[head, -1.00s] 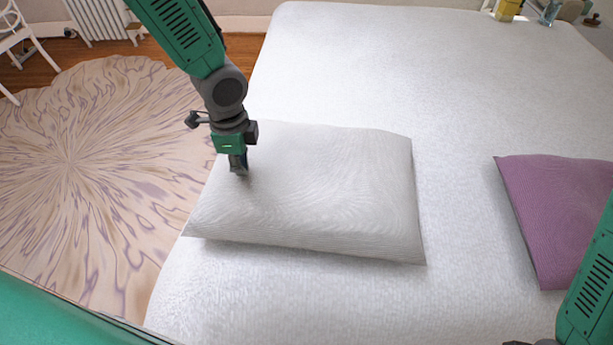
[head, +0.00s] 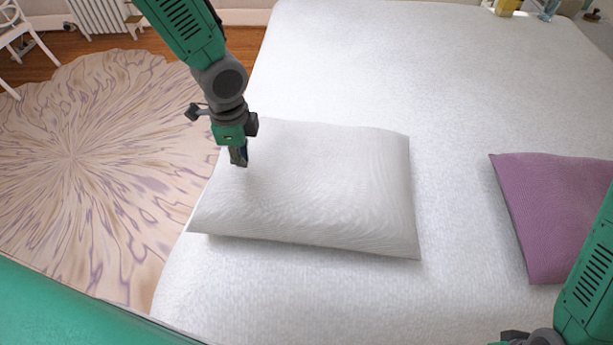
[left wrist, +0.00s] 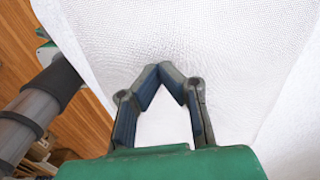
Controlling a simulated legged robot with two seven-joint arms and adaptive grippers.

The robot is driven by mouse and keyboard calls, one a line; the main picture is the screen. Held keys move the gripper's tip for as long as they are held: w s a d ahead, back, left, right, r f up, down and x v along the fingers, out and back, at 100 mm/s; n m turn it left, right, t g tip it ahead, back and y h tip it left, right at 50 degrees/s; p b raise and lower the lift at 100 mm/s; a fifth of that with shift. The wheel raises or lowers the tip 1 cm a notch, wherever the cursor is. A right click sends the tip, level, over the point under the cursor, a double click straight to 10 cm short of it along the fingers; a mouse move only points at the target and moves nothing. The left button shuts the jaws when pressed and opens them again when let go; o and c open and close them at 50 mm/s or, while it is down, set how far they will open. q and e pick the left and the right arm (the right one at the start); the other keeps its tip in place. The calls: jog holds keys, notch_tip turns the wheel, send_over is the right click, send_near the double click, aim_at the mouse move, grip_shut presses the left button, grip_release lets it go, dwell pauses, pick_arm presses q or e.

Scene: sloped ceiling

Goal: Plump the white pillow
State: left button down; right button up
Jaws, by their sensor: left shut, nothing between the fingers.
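The white pillow (head: 320,190) lies flat on the left part of the white bed in the head view. Its surface also fills much of the left wrist view (left wrist: 220,45). My left gripper (head: 240,160) points down at the pillow's left part. Its fingertips (left wrist: 163,72) meet, with nothing between them. I cannot tell whether the tips touch the cloth or hover just above it. My right arm shows at the lower right of the head view, and its gripper's fingers are out of the picture.
A purple pillow (head: 555,210) lies on the bed (head: 460,110) to the right. A patterned rug (head: 80,170) covers the floor left of the bed. A white chair (head: 22,40) and a radiator (head: 97,14) stand at the far left. The bed between the pillows is clear.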

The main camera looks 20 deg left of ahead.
aim_at(246, 173)
pick_arm(q)
jog(key=shift+f+b, duration=0.8)
jog(key=shift+f, duration=0.95)
jog(key=shift+r, duration=0.15)
notch_tip(246, 173, up, 4)
jog(key=p, duration=0.4)
jog(key=shift+f, duration=0.25)
jog(key=shift+f, duration=0.2)
jog(key=shift+f+b, duration=0.9)
jog(key=shift+f, duration=0.75)
jog(key=shift+r+p, duration=1.8)
jog(key=shift+p, duration=0.1)
